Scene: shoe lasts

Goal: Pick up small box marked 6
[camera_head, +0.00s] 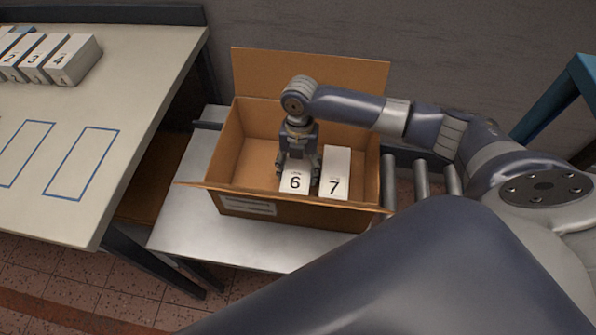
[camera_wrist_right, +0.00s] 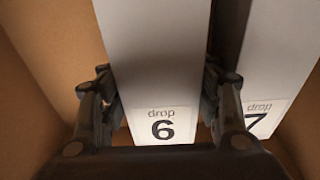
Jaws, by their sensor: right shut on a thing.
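The small white box marked 6 (camera_head: 295,184) stands inside the open cardboard carton, on the left of the box marked 7 (camera_head: 335,175). My right gripper (camera_head: 298,168) reaches down into the carton and is shut on the box marked 6. In the right wrist view, box 6 (camera_wrist_right: 155,70) fills the middle, with a finger against each side. Box 7 (camera_wrist_right: 272,75) shows beside it at the right, close to the right finger. My left gripper is not in view.
The cardboard carton (camera_head: 240,202) stands on a metal surface (camera_head: 180,226) with rollers (camera_head: 421,178) at its right. A table (camera_head: 140,60) at the left bears several numbered white boxes (camera_head: 72,60) and blue outlined rectangles (camera_head: 82,165). A blue frame (camera_head: 555,100) stands at the right.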

